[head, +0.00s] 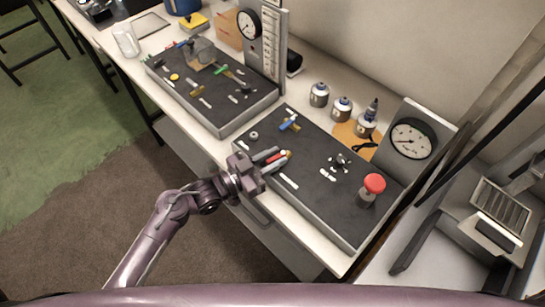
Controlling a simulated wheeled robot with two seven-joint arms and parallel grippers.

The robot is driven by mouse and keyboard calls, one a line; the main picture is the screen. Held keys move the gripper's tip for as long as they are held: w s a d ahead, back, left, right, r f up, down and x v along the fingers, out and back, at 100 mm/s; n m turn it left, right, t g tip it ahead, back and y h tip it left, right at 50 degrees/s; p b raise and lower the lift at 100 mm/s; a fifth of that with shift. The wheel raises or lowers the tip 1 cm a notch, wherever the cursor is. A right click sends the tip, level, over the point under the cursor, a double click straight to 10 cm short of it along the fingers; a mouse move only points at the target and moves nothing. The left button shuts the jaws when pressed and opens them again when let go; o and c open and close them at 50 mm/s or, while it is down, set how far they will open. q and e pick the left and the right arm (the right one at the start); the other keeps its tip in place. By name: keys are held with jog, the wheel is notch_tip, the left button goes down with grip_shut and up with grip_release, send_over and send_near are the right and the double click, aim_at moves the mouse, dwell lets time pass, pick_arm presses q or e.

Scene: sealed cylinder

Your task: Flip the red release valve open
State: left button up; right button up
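A small red valve lever (274,158) with a brassy end lies on the near dark panel (310,165), close to its front left edge. My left gripper (276,158) reaches in from the left, with one finger on each side of the red lever. The fingers stand apart, and I cannot tell if either touches the lever. The gripper partly hides the lever's near end. My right gripper is not in view.
A blue-handled valve (289,124) is behind the red lever. A red mushroom knob (374,184) rises at the panel's right, near a dial gauge (411,138). Small canisters (342,108) stand behind. A second panel (215,85) is at the left.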

pick_arm(q)
grip_shut()
jog(key=shift+s+d+r+n+t+y+p, duration=0.1)
jog(key=shift+s+n+t+y+p, duration=0.05)
jog(key=shift+n+t+y+p, duration=0.25)
jog(key=shift+s+d+r+n+t+y+p, duration=0.1)
jog(key=shift+n+t+y+p, duration=0.15)
jog(key=shift+t, duration=0.25)
jog(key=shift+f+n+t+y, duration=0.2)
jog(key=shift+n+t+y, duration=0.35)
jog(key=shift+n+t, duration=0.15)
jog(key=shift+o, duration=1.5)
grip_release()
